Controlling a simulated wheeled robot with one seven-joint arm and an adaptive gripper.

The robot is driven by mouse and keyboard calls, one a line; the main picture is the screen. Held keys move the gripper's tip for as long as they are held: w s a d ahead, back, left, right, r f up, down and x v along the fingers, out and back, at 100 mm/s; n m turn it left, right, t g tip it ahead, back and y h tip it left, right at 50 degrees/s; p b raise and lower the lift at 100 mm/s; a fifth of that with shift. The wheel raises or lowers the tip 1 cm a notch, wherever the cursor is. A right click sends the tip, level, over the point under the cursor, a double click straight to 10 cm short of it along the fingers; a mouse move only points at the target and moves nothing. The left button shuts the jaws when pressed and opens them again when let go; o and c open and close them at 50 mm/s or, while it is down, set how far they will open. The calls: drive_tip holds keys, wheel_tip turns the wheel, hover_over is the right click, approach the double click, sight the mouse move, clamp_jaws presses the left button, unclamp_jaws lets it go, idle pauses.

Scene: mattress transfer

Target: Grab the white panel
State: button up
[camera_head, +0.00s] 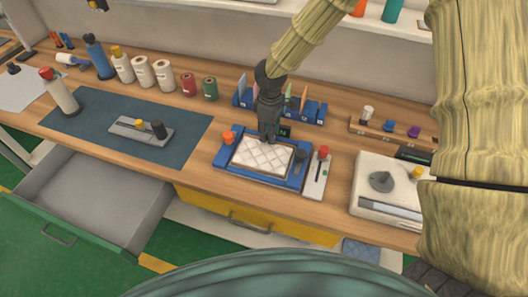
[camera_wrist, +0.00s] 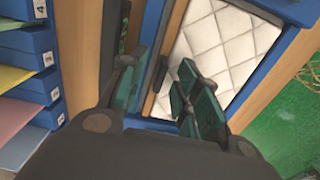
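The white panel (camera_head: 262,158) is a quilted, mattress-like slab lying flat in a blue tray (camera_head: 234,169) on the bench. It also shows in the wrist view (camera_wrist: 220,45) at the upper right, with diamond stitching. My gripper (camera_head: 268,134) points down at the panel's back edge in the head view and hides a little of that edge. In the wrist view my gripper (camera_wrist: 160,85) has its dark green fingers apart, with nothing clearly held between them. Whether the fingertips touch the panel or tray cannot be told.
A blue sorter (camera_head: 312,110) with upright cards stands right behind the tray. An orange knob (camera_head: 229,137), a dark knob (camera_head: 300,155) and a small panel with a red knob (camera_head: 323,153) flank it. A white scale-like device (camera_head: 382,190) is right; an open drawer (camera_head: 95,190) juts out left.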

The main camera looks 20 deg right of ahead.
drive_tip(key=shift+f, duration=0.3)
clamp_jaws()
drive_tip(key=shift+r, duration=0.1)
